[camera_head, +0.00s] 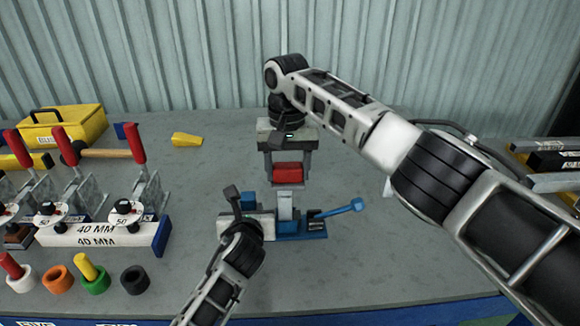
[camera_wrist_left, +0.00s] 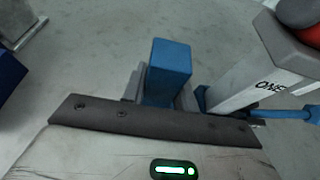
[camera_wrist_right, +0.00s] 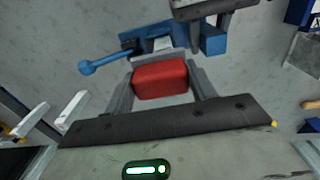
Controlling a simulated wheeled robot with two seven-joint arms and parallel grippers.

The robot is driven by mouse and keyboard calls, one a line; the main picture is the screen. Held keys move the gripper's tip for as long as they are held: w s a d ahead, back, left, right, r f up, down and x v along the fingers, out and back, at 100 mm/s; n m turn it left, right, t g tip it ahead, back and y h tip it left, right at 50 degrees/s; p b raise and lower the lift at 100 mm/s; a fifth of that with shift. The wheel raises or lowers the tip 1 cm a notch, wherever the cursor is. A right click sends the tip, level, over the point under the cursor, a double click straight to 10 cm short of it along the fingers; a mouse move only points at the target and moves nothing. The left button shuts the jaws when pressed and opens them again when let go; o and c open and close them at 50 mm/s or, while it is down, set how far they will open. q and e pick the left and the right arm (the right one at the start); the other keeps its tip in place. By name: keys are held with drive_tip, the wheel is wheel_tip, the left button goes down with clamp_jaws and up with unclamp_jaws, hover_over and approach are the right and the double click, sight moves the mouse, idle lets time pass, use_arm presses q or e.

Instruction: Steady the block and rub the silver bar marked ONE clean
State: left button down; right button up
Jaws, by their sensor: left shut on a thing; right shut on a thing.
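The blue block (camera_head: 300,229), with a blue lever, stands on the bench in front of me. My left gripper (camera_head: 236,203) is shut on the block's left part; its blue end shows between the fingers in the left wrist view (camera_wrist_left: 170,72). The silver bar marked ONE (camera_wrist_left: 238,92) is at the block, right of that gripper in the left wrist view. My right gripper (camera_head: 290,166) is shut on a red pad (camera_head: 288,171), held over the block beside the bar. The red pad also shows between its fingers in the right wrist view (camera_wrist_right: 160,80). I cannot tell whether pad and bar touch.
At left stand a white rack marked 40 MM (camera_head: 100,236) with red-handled clamps, several coloured rings (camera_head: 96,279) and a yellow box (camera_head: 65,124). A yellow wedge (camera_head: 187,139) lies behind. Grey bars (camera_head: 555,181) lie far right. The bench around the block is clear.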

drive_tip(key=shift+a, duration=1.4)
drive_tip(key=shift+r, duration=4.1)
use_arm(q)
drive_tip(key=c, duration=0.8)
unclamp_jaws()
drive_tip(key=shift+o, duration=0.2)
